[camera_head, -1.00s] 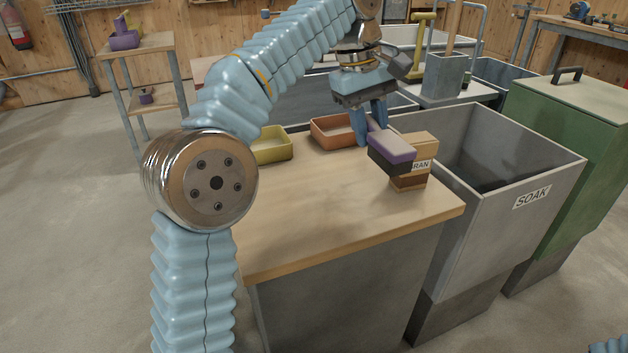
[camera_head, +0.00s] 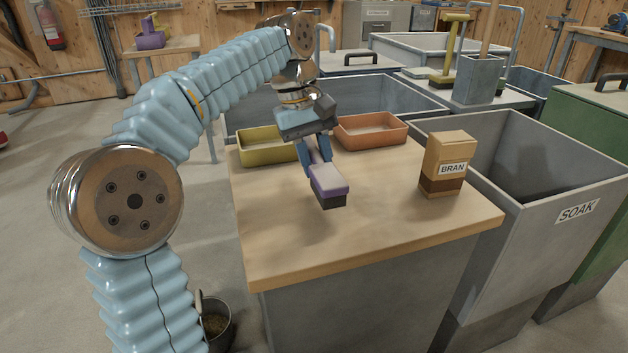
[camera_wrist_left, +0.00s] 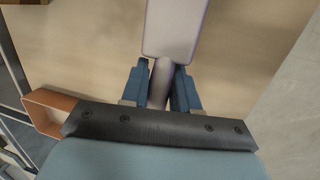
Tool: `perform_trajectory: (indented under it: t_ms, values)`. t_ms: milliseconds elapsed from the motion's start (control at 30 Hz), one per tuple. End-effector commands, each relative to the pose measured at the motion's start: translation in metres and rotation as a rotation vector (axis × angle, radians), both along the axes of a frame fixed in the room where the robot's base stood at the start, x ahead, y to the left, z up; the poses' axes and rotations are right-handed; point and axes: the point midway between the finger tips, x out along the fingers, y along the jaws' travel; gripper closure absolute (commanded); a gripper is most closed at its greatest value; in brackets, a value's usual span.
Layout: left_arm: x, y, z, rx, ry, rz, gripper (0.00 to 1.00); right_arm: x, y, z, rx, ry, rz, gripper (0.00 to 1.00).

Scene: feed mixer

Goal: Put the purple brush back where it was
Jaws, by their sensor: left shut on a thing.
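The purple brush (camera_head: 328,179) has a purple block with dark bristles below it. My left gripper (camera_head: 318,160) is shut on its handle and holds it above the wooden worktop (camera_head: 370,236), with the bristles facing down. Whether the bristles touch the top is hard to tell, but they look raised. In the left wrist view the brush block (camera_wrist_left: 175,28) points away from the two blue fingers (camera_wrist_left: 160,88), which grip the handle between them. My right gripper is out of view.
A yellow tray (camera_head: 268,151) and an orange tray (camera_head: 371,133) stand along the worktop's back edge. A BRAN box (camera_head: 446,150) stands at the right. A SOAK bin (camera_head: 560,235) adjoins the right side. A small table (camera_head: 165,46) at the back left carries a purple object (camera_head: 150,39).

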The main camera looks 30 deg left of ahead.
Motion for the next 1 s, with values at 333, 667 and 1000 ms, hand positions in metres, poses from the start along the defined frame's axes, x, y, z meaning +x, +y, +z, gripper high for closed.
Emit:
perform_trajectory:
  t_ms: [333,667,1000]
  values:
    - [-0.002,0.003,-0.035,0.0,-0.001,0.0,1.0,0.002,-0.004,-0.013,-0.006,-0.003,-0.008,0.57]
    - [-0.002,0.003,-0.037,0.0,-0.001,0.001,0.6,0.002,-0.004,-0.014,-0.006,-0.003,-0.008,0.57]
    - [-0.002,0.004,-0.031,0.001,0.0,0.001,0.6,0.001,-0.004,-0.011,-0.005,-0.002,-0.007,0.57]
